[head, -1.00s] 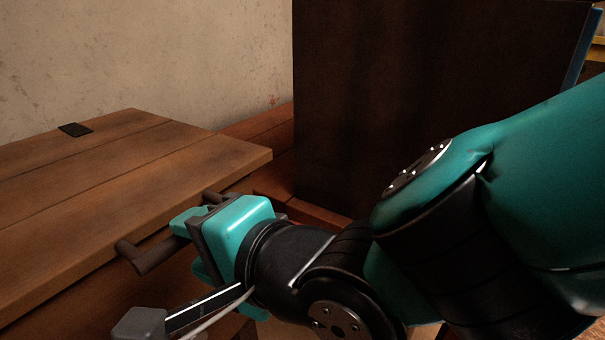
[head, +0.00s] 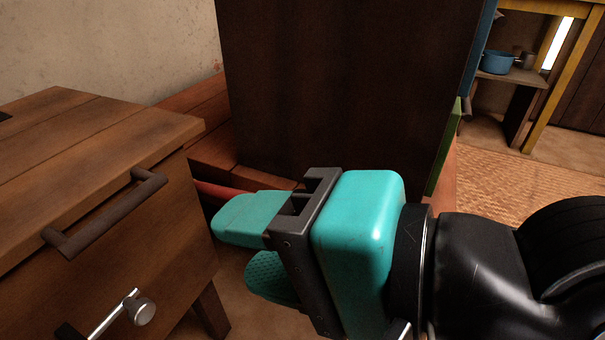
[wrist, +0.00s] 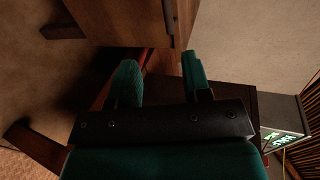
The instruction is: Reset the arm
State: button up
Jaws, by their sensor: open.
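My gripper (head: 245,250) is open, with its two teal fingers apart and nothing between them. In the head view it points left, in front of the dark cabinet's lower part and to the right of the wooden drawer unit. In the wrist view my gripper (wrist: 158,80) shows both fingers spread, with a wooden furniture edge beyond the tips. Part of my black and teal arm fills the lower right of the head view.
The wooden drawer unit (head: 150,215) with a dark bar handle (head: 105,212) stands at left. A tall dark cabinet (head: 335,90) stands behind my gripper. At the far right, a blue pot (head: 498,62) sits on a shelf above a woven mat (head: 510,180).

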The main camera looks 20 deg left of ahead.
dwell(0.4)
jog(key=w+d+r+n+g+h+p, duration=0.1)
jog(key=w+d+r+n+h+p, duration=0.2)
jog(key=d, duration=0.5)
jog(key=w+d+n+h+p, duration=0.1)
jog(key=d+n+h+p, duration=0.25)
jog(key=d, duration=0.35)
jog(key=w+d+r+n+g+h+p, duration=0.1)
jog(key=w+d+r+n+h+p, duration=0.2)
jog(key=d, duration=0.5)
notch_tip(320, 180, up, 36)
jog(key=s+p, duration=0.1)
jog(key=p, duration=3.7)
jog(key=shift+m+p, duration=0.35)
jog(key=shift+h, duration=0.25)
jog(key=shift+s+a, duration=0.1)
jog(key=shift+a, duration=0.05)
